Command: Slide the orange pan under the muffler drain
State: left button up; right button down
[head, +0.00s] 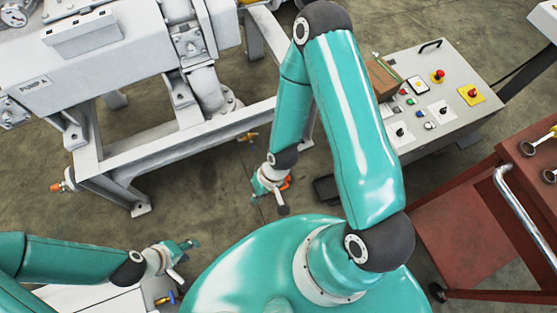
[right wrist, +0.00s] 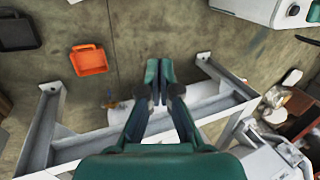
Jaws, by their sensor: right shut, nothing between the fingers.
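The orange pan (right wrist: 90,60) lies on the floor in the right wrist view, left of my right gripper (right wrist: 158,82), which is shut with nothing held and apart from the pan. In the head view only an orange bit of the pan (head: 287,181) shows beside my right gripper (head: 275,195), which hides the rest. A brass drain valve (head: 248,136) sticks out at the pump frame's lower rail; it shows small in the right wrist view (right wrist: 110,102). I cannot tell for sure that it is the muffler drain. My left gripper (head: 187,262) is at lower left, far from the pan; its jaws are unclear.
A black pan (right wrist: 18,32) lies beside the orange one. The grey frame (head: 185,144) under the pump (head: 110,55) has legs standing on the floor. A control panel (head: 455,85) and a red cart (head: 470,230) stand at right. Bare floor lies before the frame.

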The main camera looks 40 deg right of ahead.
jog(key=w+d+f+h+b, duration=0.1)
jog(key=w+d+f+b, duration=0.3)
jog(key=f+b, duration=0.6)
jog(key=w+d+f+h+b, duration=0.1)
jog(key=w+d+f+b, duration=0.3)
jog(key=f, duration=2.3)
jog(key=w+d+f+h+b, duration=0.2)
jog(key=w+d+f+b, duration=0.3)
jog(key=f+b, duration=1.2)
jog(key=shift+d+f+m+g, duration=0.1)
jog(key=shift+d+f, duration=0.2)
jog(key=shift+d, duration=0.45)
jog(key=shift+d+f+m+g, duration=0.1)
jog(key=shift+d+f, duration=0.25)
jog(key=shift+d, duration=0.45)
jog(key=shift+d+f+m+g, duration=0.1)
jog(key=shift+d+f, duration=0.2)
jog(key=shift+d, duration=0.45)
